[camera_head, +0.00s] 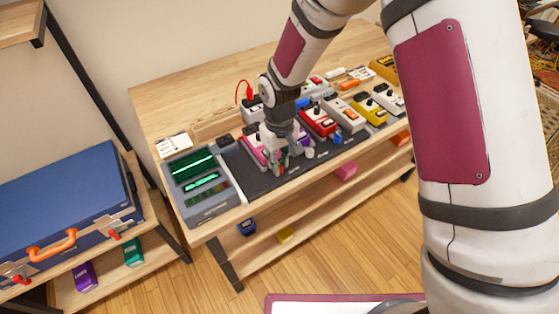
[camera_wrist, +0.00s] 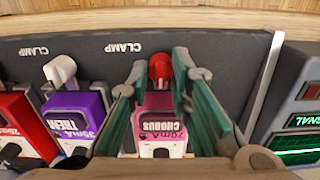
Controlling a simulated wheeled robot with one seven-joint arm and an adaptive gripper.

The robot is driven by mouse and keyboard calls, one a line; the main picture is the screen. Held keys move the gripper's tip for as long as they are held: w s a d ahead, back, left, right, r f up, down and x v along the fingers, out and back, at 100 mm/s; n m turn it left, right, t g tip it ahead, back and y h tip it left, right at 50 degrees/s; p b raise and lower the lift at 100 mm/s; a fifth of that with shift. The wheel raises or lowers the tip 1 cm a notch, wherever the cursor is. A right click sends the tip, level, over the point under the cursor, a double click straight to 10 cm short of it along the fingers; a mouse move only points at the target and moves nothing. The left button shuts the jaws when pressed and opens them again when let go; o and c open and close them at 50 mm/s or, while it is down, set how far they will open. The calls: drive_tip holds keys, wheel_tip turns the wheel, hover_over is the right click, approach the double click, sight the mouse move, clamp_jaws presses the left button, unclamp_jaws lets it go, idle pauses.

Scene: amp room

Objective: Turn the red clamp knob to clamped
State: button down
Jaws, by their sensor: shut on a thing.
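The red clamp knob (camera_wrist: 160,66) shows in the wrist view at the end of the pink CHORUS pedal (camera_wrist: 160,125), on the dark board (camera_wrist: 225,75). My gripper (camera_wrist: 163,76) has its green-grey fingers on both sides of the knob and is shut on it. The knob's narrow part points up in the picture; parts of its sides are hidden by the fingertips. A white CLAMP label (camera_wrist: 123,47) is printed up and left of the knob. In the head view my gripper (camera_head: 285,165) is down at the board's front edge and mostly hides the knob.
A white knob (camera_wrist: 61,70) stands by the purple TREM pedal (camera_wrist: 77,112), left of my gripper. A grey device with green screens (camera_head: 195,185) sits at the table's left end. Several pedals, such as a red one (camera_head: 318,122), line the board. A blue case (camera_head: 65,205) is further left.

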drive_tip(key=shift+a, duration=0.1)
drive_tip(key=c, duration=1.7)
unclamp_jaws()
wheel_tip(320, 180, up, 12)
